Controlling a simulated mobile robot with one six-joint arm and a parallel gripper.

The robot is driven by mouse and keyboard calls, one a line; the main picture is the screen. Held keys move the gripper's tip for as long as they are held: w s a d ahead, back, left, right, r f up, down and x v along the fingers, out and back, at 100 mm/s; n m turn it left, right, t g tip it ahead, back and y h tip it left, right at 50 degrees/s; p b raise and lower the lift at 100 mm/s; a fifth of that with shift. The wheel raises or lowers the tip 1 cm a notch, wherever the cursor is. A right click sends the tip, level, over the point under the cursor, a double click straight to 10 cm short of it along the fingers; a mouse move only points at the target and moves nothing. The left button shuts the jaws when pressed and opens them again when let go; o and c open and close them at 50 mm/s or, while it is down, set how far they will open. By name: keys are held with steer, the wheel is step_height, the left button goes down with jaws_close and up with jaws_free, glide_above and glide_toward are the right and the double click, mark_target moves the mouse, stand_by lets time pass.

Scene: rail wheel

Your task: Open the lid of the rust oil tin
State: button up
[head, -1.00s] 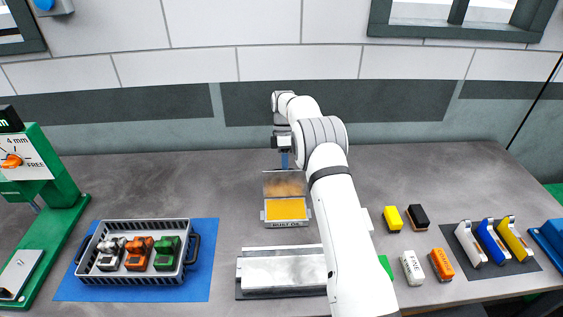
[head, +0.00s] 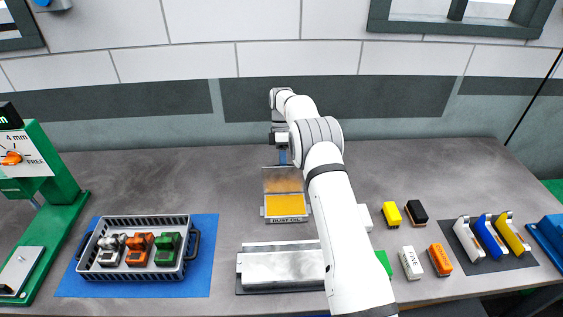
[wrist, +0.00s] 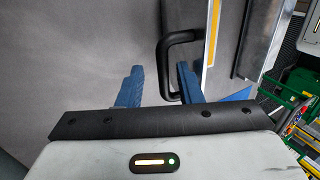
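The rust oil tin (head: 286,218) stands on the bench in the middle of the head view, with a yellow-orange inside. Its lid (head: 283,181) stands raised at the back of the tin. My gripper (head: 283,158) is just behind and above the lid, fingers pointing down. In the wrist view my gripper (wrist: 158,85) has its two blue fingers apart. A black loop handle (wrist: 165,70) lies at the right finger, which overlaps it; I cannot tell whether they touch. A yellow strip of the tin (wrist: 213,35) shows beyond the handle.
A grey block (head: 283,268) lies in front of the tin. A basket (head: 108,267) of small models sits on a blue mat (head: 205,275) at left, beside a green machine (head: 55,215). Small coloured blocks (head: 391,215) lie at right.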

step_height(320, 180, up, 10)
steer(key=b, duration=0.2)
steer(key=shift+b, duration=0.3)
steer(key=shift+r, duration=0.15)
